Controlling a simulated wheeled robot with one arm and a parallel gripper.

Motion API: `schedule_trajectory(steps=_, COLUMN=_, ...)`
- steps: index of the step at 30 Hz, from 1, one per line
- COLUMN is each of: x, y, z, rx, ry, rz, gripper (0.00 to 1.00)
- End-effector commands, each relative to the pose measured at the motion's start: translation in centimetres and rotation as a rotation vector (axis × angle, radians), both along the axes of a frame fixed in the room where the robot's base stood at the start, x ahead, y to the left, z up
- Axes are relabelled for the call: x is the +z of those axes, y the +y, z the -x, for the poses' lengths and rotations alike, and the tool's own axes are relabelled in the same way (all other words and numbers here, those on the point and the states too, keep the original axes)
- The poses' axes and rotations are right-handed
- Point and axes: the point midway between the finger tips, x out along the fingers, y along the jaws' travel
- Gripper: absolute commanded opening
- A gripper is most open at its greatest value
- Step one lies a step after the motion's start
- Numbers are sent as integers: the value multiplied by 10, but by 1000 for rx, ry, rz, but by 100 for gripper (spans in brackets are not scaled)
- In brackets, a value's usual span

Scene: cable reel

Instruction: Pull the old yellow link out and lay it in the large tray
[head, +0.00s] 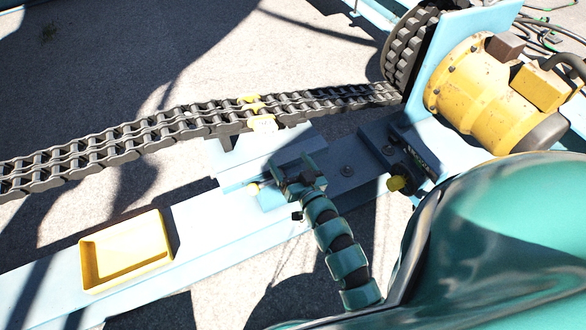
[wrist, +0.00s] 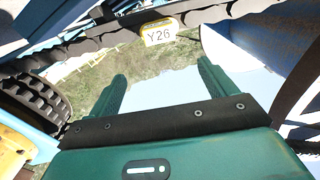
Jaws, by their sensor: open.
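The yellow link (head: 251,103) sits in the dark double-strand chain (head: 140,135) in the head view, with a yellow-and-white tag (head: 263,123) at its near side. In the wrist view the tag (wrist: 160,32) reads Y26 and hangs at the chain's edge, beyond my fingertips. My gripper (head: 295,168) is below and slightly right of the link in the head view, apart from it. In the wrist view my gripper (wrist: 162,75) has its two fingers spread with nothing between them. A yellow tray (head: 87,266) lies on the pale blue beam at lower left and looks empty.
The chain runs to a dark sprocket (head: 402,50) beside a yellow motor (head: 478,92) at upper right. The pale beam (head: 215,230) is bare between tray and gripper.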

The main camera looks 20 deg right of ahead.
Motion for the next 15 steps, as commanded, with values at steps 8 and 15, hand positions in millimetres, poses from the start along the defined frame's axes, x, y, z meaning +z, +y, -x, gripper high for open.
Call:
schedule_trajectory(steps=8, x=3, y=2, z=-40, rx=0, ry=-8, rz=0, gripper=84)
schedule_trajectory(steps=15, x=2, y=3, z=-74, rx=1, ry=-6, rz=-2, gripper=84)
